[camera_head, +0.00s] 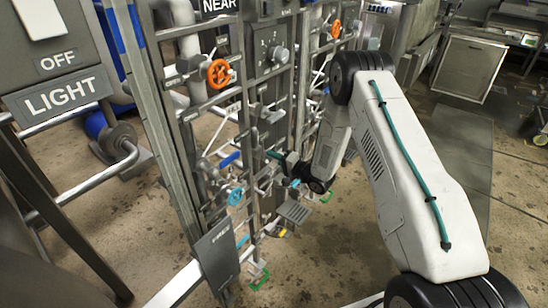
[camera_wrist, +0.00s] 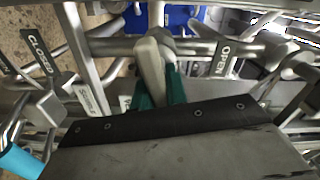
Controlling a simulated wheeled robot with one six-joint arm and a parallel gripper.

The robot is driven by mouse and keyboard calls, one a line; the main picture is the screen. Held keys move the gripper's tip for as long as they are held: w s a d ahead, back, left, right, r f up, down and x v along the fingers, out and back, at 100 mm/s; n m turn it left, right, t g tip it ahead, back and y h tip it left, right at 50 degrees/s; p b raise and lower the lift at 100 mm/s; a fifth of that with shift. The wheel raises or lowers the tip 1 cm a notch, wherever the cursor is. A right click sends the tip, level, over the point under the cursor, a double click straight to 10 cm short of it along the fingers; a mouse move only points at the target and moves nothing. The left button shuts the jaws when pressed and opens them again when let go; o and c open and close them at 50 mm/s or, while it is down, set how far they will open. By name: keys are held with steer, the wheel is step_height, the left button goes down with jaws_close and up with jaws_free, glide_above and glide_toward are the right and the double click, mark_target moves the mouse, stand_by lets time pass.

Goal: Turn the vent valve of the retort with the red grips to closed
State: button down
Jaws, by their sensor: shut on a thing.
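My gripper (camera_wrist: 160,88) has green fingertips and is shut on a pale, cream-coloured lever (camera_wrist: 151,62) in the wrist view. The lever points up in the picture, close to a metal pipe fitting. An OPEN tag (camera_wrist: 222,59) is to the right of the lever, and a CLOSED tag (camera_wrist: 38,50) is farther off to the left. In the head view my gripper (camera_head: 277,157) is at the pipe rack, and the lever is too small to make out there. I see no red grips in either view.
The pipe rack (camera_head: 183,130) carries orange handwheels (camera_head: 218,73) and a blue handwheel (camera_head: 236,196). Pipes crowd both sides of my gripper. A light switch panel (camera_head: 60,95) stands at the left. The floor (camera_head: 345,250) is open to the right of the rack.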

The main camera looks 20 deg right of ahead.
steer(key=shift+f+m, duration=0.2)
steer(key=shift+m, duration=1.1)
steer(key=c, duration=1.4)
jaws_free()
steer(key=v, duration=0.8)
steer(key=shift+w, duration=0.15)
